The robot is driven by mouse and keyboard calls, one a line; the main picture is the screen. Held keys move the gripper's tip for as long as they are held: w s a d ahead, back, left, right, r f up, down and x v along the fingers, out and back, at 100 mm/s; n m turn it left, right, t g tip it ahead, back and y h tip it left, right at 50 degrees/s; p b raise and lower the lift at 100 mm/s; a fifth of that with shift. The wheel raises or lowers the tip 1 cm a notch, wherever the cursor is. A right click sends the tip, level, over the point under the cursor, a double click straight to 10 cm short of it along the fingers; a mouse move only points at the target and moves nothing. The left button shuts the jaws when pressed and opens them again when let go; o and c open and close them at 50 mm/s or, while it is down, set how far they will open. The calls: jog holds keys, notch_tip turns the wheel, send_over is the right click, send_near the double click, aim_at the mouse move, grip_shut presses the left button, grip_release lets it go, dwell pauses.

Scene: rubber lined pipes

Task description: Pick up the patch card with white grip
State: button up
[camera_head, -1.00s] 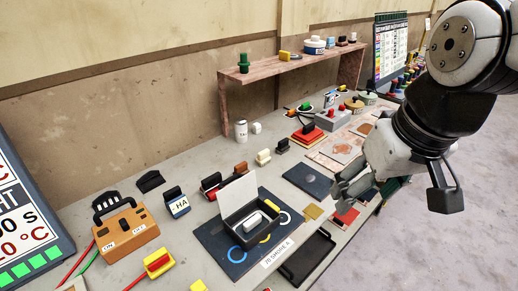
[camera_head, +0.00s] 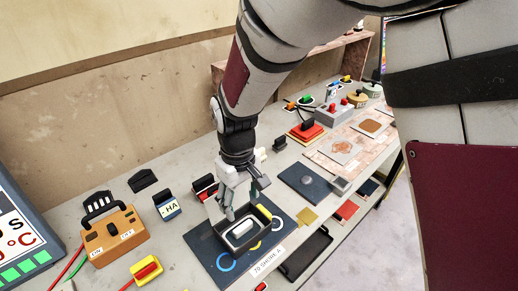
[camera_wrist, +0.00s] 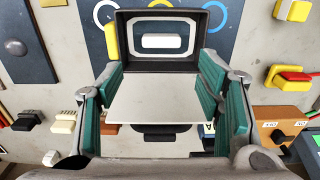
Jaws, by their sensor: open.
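The white grip (camera_head: 242,228) sits inside an open black box (camera_head: 262,236) on a dark blue mat. In the wrist view the grip (camera_wrist: 163,41) is a white bar lying across the inside of the box (camera_wrist: 160,66). The card under the grip is hard to make out. A pale panel (camera_wrist: 155,98) stands at the box's back edge, between my fingers in the wrist view; my gripper mostly hides it in the head view. My gripper (camera_head: 242,198) is above the back of the box, pointing down, open and empty. Its teal-padded fingers are apart from the grip.
The mat (camera_head: 212,248) has coloured rings around the box. An orange case (camera_head: 118,238), a blue block marked HA (camera_head: 168,208) and a yellow-red block (camera_head: 147,271) stand to the left.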

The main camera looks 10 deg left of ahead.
aim_at(243, 226)
notch_tip(243, 226, down, 12)
jog(key=shift+s+r+p, duration=0.1)
jog(key=shift+p, duration=0.3)
jog(key=c, duration=0.9)
